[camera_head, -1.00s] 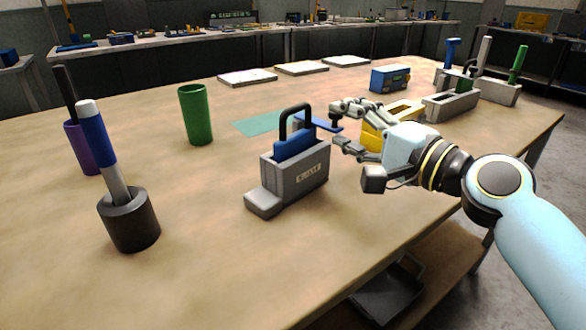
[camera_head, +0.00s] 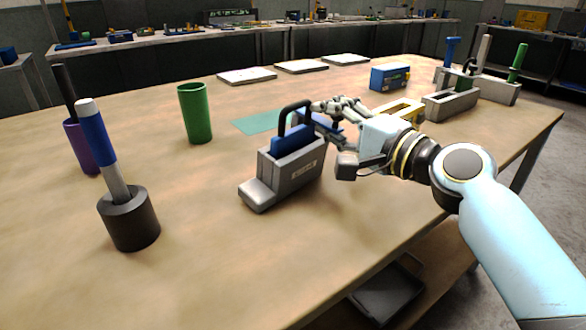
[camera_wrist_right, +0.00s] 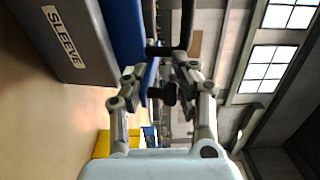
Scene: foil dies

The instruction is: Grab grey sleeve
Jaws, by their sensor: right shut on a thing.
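The grey sleeve (camera_head: 292,176) is a boxy holder with a low foot at its left. Its "SLEEVE" label (camera_wrist_right: 64,39) reads in the right wrist view. A blue insert (camera_head: 291,140) with a black loop handle (camera_head: 297,104) stands in its top. A flat blue arm (camera_head: 325,125) with a black knob (camera_wrist_right: 166,93) projects beside the handle. My right gripper (camera_head: 327,122) is at the sleeve's right, its fingers above and below this arm, apparently shut on it. The sleeve looks slightly tilted; whether it is off the table is unclear. My left gripper is out of view.
A black cup holding a blue-and-grey rod (camera_head: 98,142), a purple cup (camera_head: 80,150) and a green cup (camera_head: 195,115) stand at left. A yellow block (camera_head: 403,110) and grey holders (camera_head: 452,105) stand at right. The front table area (camera_head: 215,260) is clear.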

